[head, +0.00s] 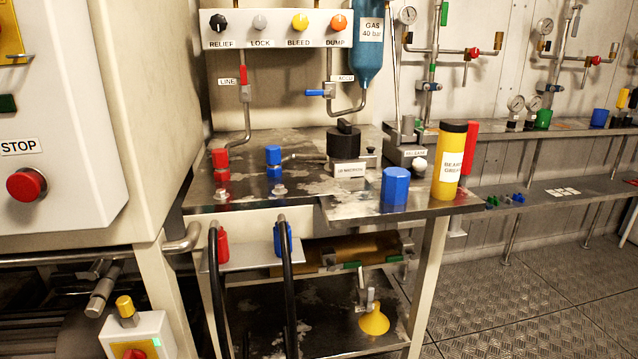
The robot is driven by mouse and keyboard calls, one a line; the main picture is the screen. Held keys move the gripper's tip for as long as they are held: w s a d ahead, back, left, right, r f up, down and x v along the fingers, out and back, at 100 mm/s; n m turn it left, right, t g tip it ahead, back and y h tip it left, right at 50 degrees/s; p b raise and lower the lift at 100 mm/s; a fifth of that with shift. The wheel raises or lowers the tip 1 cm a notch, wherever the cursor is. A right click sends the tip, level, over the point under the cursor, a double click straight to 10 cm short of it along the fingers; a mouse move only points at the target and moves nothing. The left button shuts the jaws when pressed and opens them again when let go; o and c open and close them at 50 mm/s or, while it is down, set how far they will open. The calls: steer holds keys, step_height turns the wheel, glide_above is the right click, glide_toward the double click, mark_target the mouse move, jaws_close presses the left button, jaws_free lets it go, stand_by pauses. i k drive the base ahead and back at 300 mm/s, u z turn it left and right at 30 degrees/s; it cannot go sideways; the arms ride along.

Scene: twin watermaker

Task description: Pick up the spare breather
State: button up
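No label in the head view names a spare breather. A blue faceted cap-like part (395,187) stands upright on the front right of the metal bench (350,208), and I cannot tell whether it is the breather. A black round-topped part (343,140) sits behind it on a small block with a white label, too small to read surely. My gripper is not in view, so its state and distance from these things are hidden.
A yellow grease tube (449,160) and a red cylinder (469,148) stand right of the blue part. Red (220,160) and blue (273,158) fittings are at bench left. A yellow funnel (374,320) is on the lower shelf. Floor at right is clear.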

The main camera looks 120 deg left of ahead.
mark_target(395, 185)
steer(key=u, duration=2.6)
steer(key=k, duration=1.15)
steer(key=z, duration=0.8)
steer(key=i, duration=0.5)
steer(key=u, duration=1.05)
steer(key=i, duration=1.3)
steer(key=u, duration=1.2)
